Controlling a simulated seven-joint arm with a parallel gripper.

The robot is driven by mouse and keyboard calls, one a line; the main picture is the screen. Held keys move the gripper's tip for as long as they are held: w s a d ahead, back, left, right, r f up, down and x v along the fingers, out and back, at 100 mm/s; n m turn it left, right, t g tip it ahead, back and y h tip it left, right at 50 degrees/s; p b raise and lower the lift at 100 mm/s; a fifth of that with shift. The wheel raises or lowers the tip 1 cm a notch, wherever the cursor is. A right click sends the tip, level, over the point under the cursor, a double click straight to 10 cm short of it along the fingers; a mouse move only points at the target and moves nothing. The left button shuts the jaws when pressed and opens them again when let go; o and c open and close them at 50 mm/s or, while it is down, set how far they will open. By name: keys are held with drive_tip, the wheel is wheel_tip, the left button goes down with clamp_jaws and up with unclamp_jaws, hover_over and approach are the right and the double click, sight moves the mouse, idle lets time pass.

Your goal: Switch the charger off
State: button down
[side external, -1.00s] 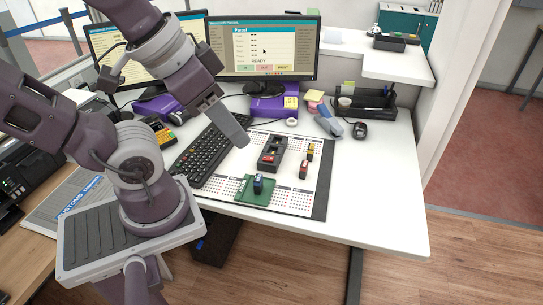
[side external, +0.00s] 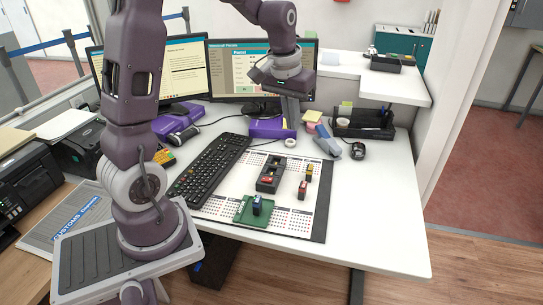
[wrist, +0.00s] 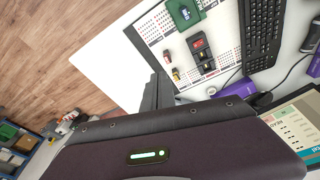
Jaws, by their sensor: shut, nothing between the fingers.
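The dark charger (side external: 271,175) lies on the printed mat in the middle of the desk; it also shows in the wrist view (wrist: 204,56). A red part, seemingly its switch (side external: 267,181), is at its near end; its position is too small to read. My gripper (side external: 290,124) is shut and empty, raised behind the charger near the right monitor's stand and clear of the charger. In the wrist view the closed fingers (wrist: 157,92) point toward the mat, apart from everything on it.
A green tray (side external: 240,217) with a blue block (side external: 257,204) sits in front of the charger. A red block (side external: 302,190) and a yellow block (side external: 309,172) stand to its right. The keyboard (side external: 209,168) is left, the right monitor (side external: 226,72) behind. The desk's right front is clear.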

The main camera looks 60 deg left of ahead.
drive_tip(key=w+a+f+n+g, duration=0.1)
drive_tip(key=w+a+f+n, duration=0.1)
drive_tip(key=a+f, duration=0.45)
drive_tip(key=n+g, duration=0.1)
drive_tip(key=n, duration=0.1)
hover_over(272, 180)
drive_tip(key=shift+h, duration=0.3)
wheel_tip(272, 180, down, 19)
drive_tip(key=shift+a, duration=0.1)
drive_tip(key=shift+f, duration=0.5)
drive_tip(key=shift+f, duration=0.65)
idle(0.6)
drive_tip(key=shift+w+r, duration=0.15)
drive_tip(key=shift+r, duration=1.6)
drive_tip(key=shift+r, duration=2.3)
